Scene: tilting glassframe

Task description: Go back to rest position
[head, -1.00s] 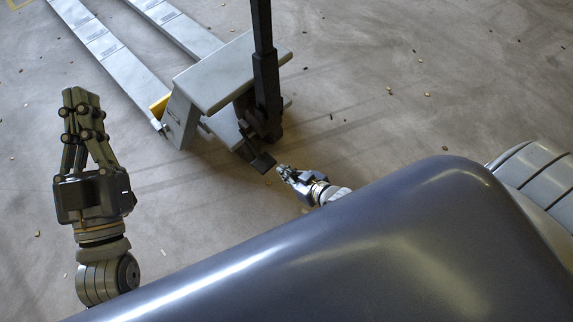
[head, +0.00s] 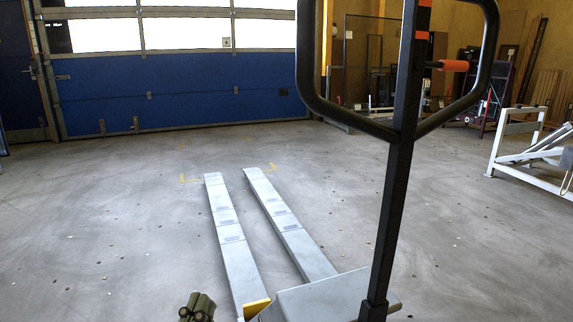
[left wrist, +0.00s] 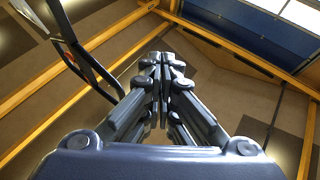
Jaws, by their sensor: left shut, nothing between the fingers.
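My left gripper (head: 198,306) shows only its fingertips at the bottom edge of the head view, just left of the pallet truck. In the left wrist view my left gripper (left wrist: 163,62) is shut and empty, its fingers together and pointing up toward the ceiling. My right gripper is not in the head view. The pallet truck (head: 325,297) stands in front of me, its two pale forks (head: 235,252) pointing away. Its black handle (head: 397,180) rises upright at right of centre, and also shows at upper left in the left wrist view (left wrist: 75,45).
A blue sectional door (head: 180,80) with bright windows closes the back wall. A white metal frame (head: 515,150) stands at the right. Racks and panels line the back right. The concrete floor (head: 100,220) is open to the left, with small scattered bits.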

